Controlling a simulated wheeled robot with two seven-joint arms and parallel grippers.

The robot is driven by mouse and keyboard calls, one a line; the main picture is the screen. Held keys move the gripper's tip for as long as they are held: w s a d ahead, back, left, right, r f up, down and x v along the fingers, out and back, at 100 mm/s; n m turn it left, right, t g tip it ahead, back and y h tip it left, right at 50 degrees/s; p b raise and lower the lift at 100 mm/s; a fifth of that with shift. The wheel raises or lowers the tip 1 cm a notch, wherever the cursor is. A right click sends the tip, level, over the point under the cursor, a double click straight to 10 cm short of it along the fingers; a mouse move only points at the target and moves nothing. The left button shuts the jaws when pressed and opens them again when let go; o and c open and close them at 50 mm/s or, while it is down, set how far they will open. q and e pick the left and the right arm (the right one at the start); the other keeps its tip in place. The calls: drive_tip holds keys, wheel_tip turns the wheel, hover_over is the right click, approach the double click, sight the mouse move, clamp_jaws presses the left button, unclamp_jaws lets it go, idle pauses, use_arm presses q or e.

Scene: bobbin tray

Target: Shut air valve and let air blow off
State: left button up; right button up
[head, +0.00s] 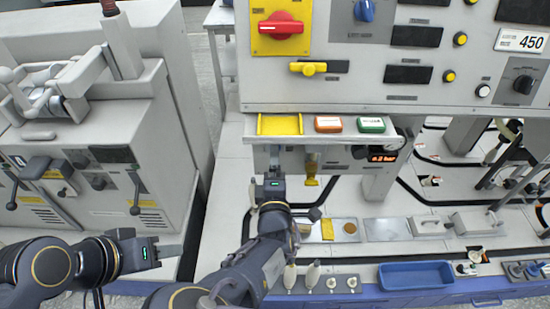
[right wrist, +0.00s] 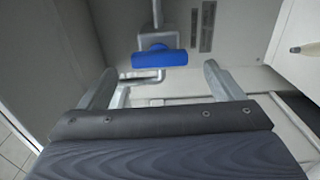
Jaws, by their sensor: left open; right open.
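In the right wrist view, a blue valve handle (right wrist: 160,58) sits across a grey pipe (right wrist: 156,15). My right gripper (right wrist: 158,75) is open. Its two fingers stand apart, pointing toward the handle, with the handle ahead of the gap and apparently untouched. In the head view, my right gripper (head: 273,165) reaches under the front panel's shelf, and the blue handle is hidden there. My left gripper (head: 175,250) is open, empty and low at the left, beside the grey machine. A small display with red digits (head: 383,155) is under the shelf; its reading is hard to make out.
The control panel (head: 380,100) overhangs the workspace, with a red switch (head: 281,26) on yellow. The shelf below carries a yellow tray (head: 280,125) and orange and green boxes. A grey machine (head: 90,150) stands left. A blue tray (head: 415,275) lies at lower right.

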drive_tip(key=s, duration=0.4)
idle(0.4)
